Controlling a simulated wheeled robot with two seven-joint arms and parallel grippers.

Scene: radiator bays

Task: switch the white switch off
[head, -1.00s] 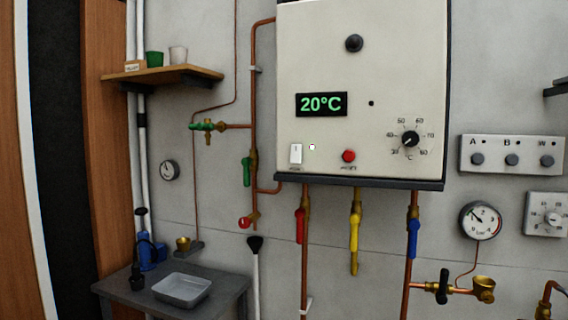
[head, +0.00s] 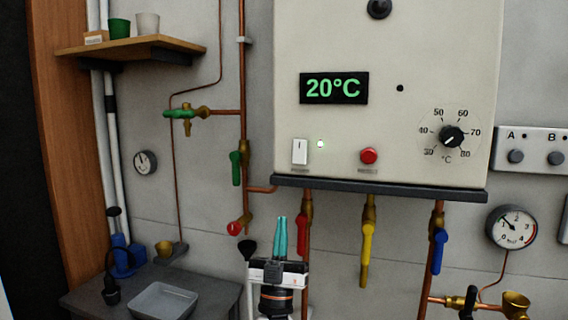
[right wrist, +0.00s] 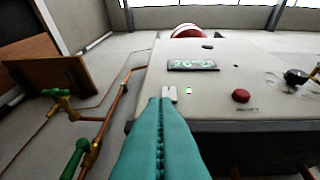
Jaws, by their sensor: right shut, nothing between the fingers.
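The white switch (head: 300,151) is a small upright rocker at the lower left of the white boiler panel (head: 430,90). My left gripper is not in view.
A red button (head: 369,156) and a temperature dial (head: 452,137) sit right of the switch. Red (head: 302,234), yellow (head: 367,240) and blue (head: 438,250) valve handles hang below the boiler. A green-handled valve (head: 236,168) is on the pipe to the left.

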